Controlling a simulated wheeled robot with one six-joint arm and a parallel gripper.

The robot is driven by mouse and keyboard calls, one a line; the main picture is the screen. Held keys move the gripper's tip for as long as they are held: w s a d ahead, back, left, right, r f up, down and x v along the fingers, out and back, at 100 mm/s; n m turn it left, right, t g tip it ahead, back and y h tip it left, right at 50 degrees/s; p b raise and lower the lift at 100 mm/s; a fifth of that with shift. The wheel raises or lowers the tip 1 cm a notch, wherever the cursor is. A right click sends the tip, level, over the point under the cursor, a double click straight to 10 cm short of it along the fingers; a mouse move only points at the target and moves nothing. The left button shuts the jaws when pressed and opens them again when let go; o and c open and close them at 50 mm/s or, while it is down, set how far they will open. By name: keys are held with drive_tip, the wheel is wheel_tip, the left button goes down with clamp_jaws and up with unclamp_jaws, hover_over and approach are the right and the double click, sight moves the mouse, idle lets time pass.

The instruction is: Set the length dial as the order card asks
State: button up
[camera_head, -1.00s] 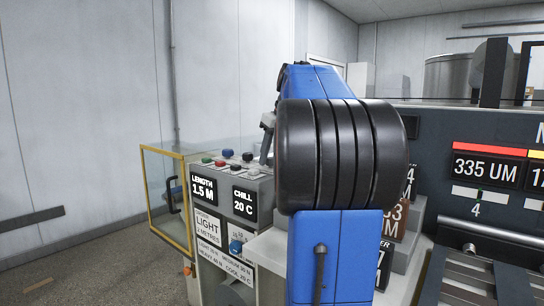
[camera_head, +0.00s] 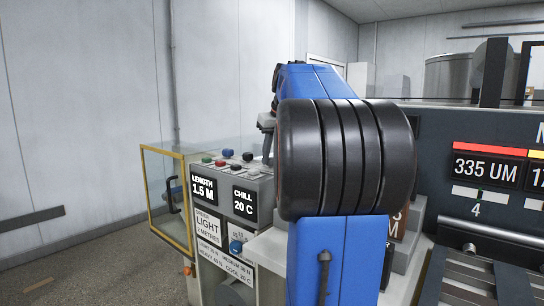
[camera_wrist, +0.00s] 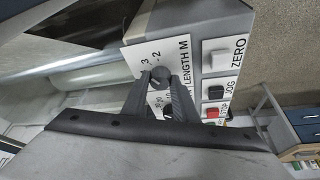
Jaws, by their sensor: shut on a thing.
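In the wrist view the length dial (camera_wrist: 158,74), a dark round knob on a white plate lettered LENGTH M with 2 and 3 marked, sits between the fingertips of my gripper (camera_wrist: 161,78), which is shut on it. The dial's pointer setting is too small to read. In the head view the length display (camera_head: 203,189) reads 1.5 M. The order card (camera_head: 208,226) below it reads LIGHT, 2 METRES. In the head view my gripper (camera_head: 267,150) is partly hidden behind my arm, at the top of the control box, and the dial is hidden there.
The chill display (camera_head: 245,204) reads 20 C. In the wrist view, ZERO (camera_wrist: 216,60), JOG (camera_wrist: 216,92) and STOP (camera_wrist: 213,112) buttons stand beside the dial. A second knob (camera_wrist: 158,108) is close by. A yellow-framed clear guard (camera_head: 165,195) stands left of the box.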

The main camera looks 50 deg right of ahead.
drive_tip(key=m+h, duration=0.1)
drive_tip(key=m, duration=0.3)
drive_tip(key=shift+a+g, duration=0.15)
drive_tip(key=shift+g, duration=0.25)
drive_tip(key=shift+w+m+g+h, duration=0.1)
drive_tip(key=shift+m+g+h, duration=0.4)
drive_tip(key=shift+m, duration=0.9)
drive_tip(key=o, duration=1.1)
drive_tip(key=shift+c, duration=0.2)
drive_tip(key=v, duration=1.7)
drive_tip(key=shift+a, duration=0.2)
drive_tip(key=shift+a, duration=0.1)
